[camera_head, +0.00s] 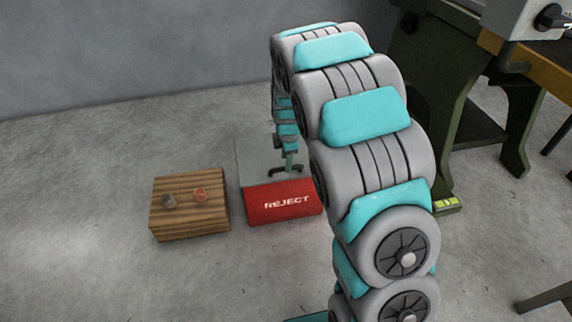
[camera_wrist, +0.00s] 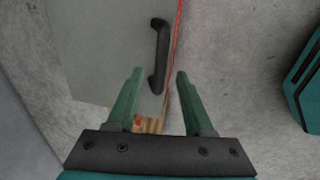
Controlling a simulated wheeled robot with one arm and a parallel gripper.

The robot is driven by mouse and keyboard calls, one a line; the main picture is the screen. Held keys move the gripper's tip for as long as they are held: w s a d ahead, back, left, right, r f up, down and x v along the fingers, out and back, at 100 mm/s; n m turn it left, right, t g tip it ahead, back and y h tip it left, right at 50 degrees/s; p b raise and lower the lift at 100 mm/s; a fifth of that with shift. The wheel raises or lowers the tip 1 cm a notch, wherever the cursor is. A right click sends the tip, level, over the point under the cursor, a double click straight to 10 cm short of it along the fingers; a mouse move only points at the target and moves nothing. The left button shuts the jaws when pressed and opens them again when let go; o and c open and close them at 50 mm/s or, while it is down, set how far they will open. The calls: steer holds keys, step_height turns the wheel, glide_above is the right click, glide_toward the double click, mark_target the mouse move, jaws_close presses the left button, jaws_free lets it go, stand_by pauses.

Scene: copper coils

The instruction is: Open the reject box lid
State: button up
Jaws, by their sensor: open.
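The red reject box (camera_head: 285,207) stands on the floor with white REJECT lettering on its front. Its flat grey lid (camera_head: 252,165) appears shut on top; the lid also fills the left of the wrist view (camera_wrist: 95,55). A dark bar handle (camera_head: 285,174) is near the lid's front edge and shows in the wrist view (camera_wrist: 161,50). My gripper (camera_wrist: 160,72) is open and empty. In the wrist view, the handle's lower end appears between the fingertips; I cannot tell the height gap. In the head view, my gripper (camera_head: 290,159) is above the handle, partly hidden by my arm.
A wooden crate (camera_head: 190,222) is left of the box, with a grey and a red round piece (camera_head: 200,193) on top. A grey wall (camera_head: 130,55) is behind. A dark green machine frame (camera_head: 440,90) stands at right. The floor in front is clear.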

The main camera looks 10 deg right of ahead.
steer(key=shift+w+f, duration=0.15)
steer(key=shift+f, duration=0.55)
steer(key=shift+w+f, duration=0.1)
steer(key=shift+f, duration=0.6)
steer(key=shift+c, duration=0.3)
jaws_close()
